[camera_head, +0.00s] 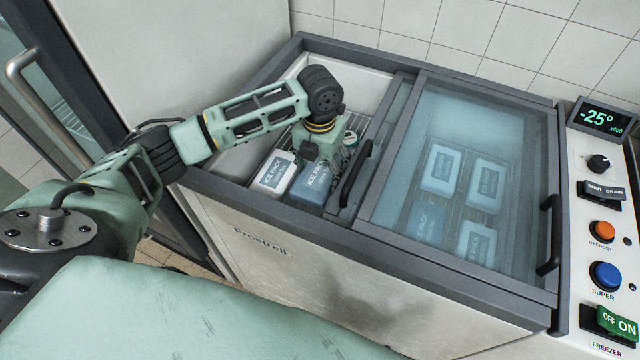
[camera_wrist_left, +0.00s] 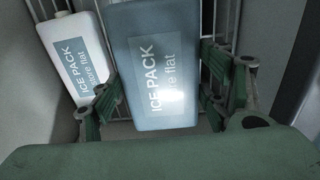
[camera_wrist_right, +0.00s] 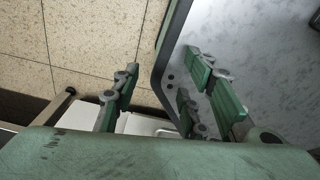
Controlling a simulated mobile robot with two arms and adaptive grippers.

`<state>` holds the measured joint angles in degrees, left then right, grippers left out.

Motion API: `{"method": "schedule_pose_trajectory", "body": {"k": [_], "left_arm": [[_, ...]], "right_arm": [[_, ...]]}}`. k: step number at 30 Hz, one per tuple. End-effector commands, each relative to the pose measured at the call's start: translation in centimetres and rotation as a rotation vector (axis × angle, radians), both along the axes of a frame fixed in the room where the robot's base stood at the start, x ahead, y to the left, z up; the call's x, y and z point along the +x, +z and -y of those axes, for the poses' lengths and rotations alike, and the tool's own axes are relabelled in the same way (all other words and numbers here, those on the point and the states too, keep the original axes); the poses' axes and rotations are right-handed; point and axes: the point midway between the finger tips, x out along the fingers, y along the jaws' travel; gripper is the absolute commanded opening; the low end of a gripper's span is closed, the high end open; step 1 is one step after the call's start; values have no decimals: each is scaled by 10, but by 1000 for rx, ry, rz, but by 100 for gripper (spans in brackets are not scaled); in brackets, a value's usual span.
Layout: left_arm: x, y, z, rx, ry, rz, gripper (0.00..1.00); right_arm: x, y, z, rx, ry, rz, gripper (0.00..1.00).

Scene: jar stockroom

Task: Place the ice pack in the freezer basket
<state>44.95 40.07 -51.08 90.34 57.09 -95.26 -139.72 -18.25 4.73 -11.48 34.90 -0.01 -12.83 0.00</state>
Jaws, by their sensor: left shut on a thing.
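My left gripper (camera_head: 322,148) reaches down into the open left part of the chest freezer (camera_head: 325,215). It is shut on a blue-grey ice pack (camera_head: 314,184), with one finger on each side of the pack in the left wrist view (camera_wrist_left: 153,85). A white ice pack (camera_head: 272,176) stands close on the left of the blue one and also shows in the left wrist view (camera_wrist_left: 74,55). The wire basket (camera_head: 282,141) shows around and behind the packs. Whether the held pack rests on it is unclear. My right gripper (camera_wrist_right: 162,76) is open and empty.
A sliding glass lid (camera_head: 455,110) covers the freezer's right part, with several ice packs beneath it. A black handle (camera_head: 355,174) stands just right of the held pack. A control panel (camera_head: 603,220) is at the right, and a glass door (camera_head: 35,75) is at the left.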

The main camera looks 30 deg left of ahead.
Motion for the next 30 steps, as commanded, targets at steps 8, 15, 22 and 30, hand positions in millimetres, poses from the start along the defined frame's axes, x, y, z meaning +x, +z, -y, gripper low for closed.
{"method": "schedule_pose_trajectory", "body": {"k": [8,15,22,30], "left_arm": [[1,-24,0,-1,-1,2,28],[0,-58,0,-1,1,0,28],[1,-66,0,-1,-1,4,28],[0,-69,0,0,-1,1,75]], "right_arm": [[38,2,-6,10,0,57,40],[31,0,-7,11,-1,45,40],[16,-1,-6,8,-1,24,40],[17,-2,-6,8,-2,25,40]]}}
